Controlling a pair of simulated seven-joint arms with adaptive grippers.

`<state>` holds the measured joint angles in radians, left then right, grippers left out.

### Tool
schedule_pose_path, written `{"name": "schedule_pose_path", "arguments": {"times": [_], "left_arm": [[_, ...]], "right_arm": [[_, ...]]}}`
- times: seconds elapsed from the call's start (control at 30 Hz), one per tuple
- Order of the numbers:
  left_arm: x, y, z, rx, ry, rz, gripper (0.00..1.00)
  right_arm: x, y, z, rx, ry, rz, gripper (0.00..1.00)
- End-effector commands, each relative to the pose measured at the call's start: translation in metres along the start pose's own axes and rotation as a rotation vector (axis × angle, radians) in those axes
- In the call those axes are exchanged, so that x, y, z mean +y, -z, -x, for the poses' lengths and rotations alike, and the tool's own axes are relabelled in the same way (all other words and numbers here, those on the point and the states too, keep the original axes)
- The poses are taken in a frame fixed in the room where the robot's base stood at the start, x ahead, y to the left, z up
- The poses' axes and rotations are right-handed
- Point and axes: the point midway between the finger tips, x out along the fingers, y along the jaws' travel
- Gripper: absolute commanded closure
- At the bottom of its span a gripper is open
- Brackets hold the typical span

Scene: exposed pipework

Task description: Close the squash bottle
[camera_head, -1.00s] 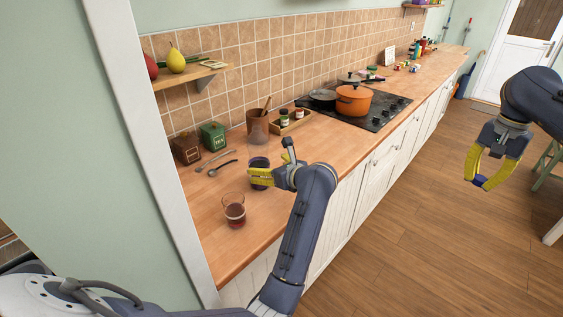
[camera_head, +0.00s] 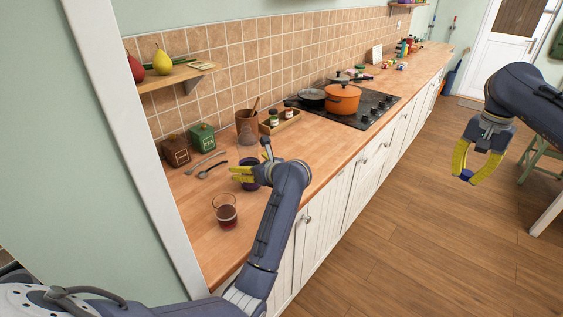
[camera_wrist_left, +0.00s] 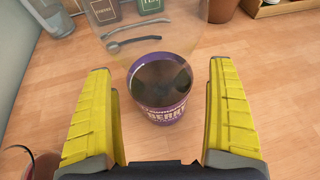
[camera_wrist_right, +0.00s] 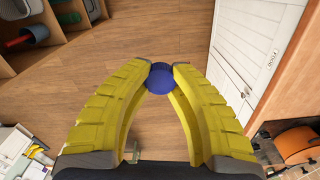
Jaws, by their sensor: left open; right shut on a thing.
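The squash bottle stands upright on the worktop, clear above with a purple berry label; in the left wrist view its dark contents and label (camera_wrist_left: 165,112) show between my fingers. In the head view it is partly hidden by my left gripper (camera_head: 243,175), which is open. The left wrist view shows both fingers of this gripper (camera_wrist_left: 160,70) apart, with gaps to the bottle. My right gripper (camera_head: 472,160) is shut on a blue cap (camera_head: 466,175), held over the floor at the right, well away from the bottle. The cap also shows between its fingertips in the right wrist view (camera_wrist_right: 160,78).
A glass of dark drink (camera_head: 226,212) stands close in front of the bottle. Two spoons (camera_head: 207,165), canisters (camera_head: 202,137) and a brown pot (camera_head: 246,122) are behind. An orange pot (camera_head: 342,98) sits on the hob.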

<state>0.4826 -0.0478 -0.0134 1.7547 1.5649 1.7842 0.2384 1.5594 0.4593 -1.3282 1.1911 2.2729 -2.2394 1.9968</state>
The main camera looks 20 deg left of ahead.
Motion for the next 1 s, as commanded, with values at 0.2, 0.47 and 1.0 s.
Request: {"name": "schedule_pose_path", "arguments": {"times": [0.2,0.47,1.0], "left_arm": [[0.0001,0.0003,-0.0143,0.001,0.0,0.0,0.1],[0.0,0.0003,-0.0151,0.001,0.0,0.001,0.1],[0.0,0.0003,-0.0149,0.001,0.0,0.0,0.58]], "right_arm": [[0.0,0.0,0.0,0.0,0.0,0.0,0.91],[0.0001,0.0,0.0,0.0,0.0,0.0,0.91],[0.0001,0.0,0.0,0.0,0.0,0.0,0.91]]}}
